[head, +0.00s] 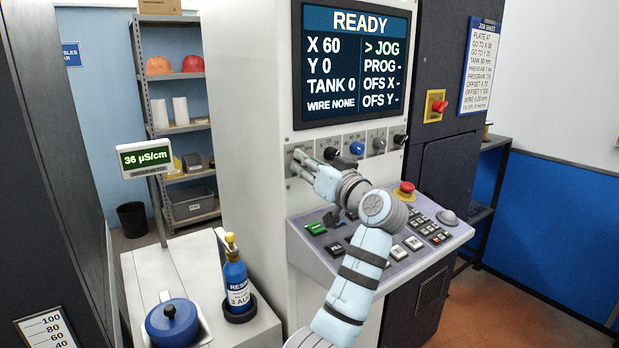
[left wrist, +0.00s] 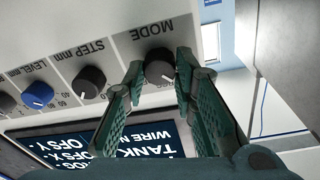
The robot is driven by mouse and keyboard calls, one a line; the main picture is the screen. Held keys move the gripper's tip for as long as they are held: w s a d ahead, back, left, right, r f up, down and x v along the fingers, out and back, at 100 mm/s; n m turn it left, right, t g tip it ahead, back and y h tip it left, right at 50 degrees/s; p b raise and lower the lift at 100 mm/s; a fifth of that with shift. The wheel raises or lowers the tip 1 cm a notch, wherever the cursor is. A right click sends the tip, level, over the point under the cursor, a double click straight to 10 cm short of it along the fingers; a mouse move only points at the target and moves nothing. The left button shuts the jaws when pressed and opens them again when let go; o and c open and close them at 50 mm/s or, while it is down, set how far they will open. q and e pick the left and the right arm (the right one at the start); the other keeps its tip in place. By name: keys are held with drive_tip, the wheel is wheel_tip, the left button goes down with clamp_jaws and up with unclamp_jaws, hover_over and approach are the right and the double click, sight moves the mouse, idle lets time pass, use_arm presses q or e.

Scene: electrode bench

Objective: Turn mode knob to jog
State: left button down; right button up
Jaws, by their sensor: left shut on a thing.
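The black mode knob (left wrist: 158,62), under the label MODE, sits on the light panel in the left wrist view. My left gripper (left wrist: 160,72) has one green finger on each side of it and is shut on it. In the head view my left gripper (head: 304,162) is at the left end of the knob row and hides the mode knob. The screen (head: 352,62) reads READY, with a marker beside JOG in its right column. My right gripper is not in view.
The black STEP knob (left wrist: 89,80) and the blue LEVEL knob (left wrist: 38,95) are in the same row. Below is a sloped key panel (head: 400,235) with a red mushroom button (head: 405,188). A blue bottle (head: 236,285) and blue pot (head: 172,323) stand at the lower left.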

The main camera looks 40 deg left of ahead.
use_arm(q)
drive_tip(key=shift+n+b, duration=0.3)
drive_tip(key=shift+n, duration=0.1)
drive_tip(key=c, duration=1.3)
unclamp_jaws()
drive_tip(key=shift+a, duration=0.1)
drive_tip(key=v, duration=1.2)
drive_tip(key=shift+f, duration=0.1)
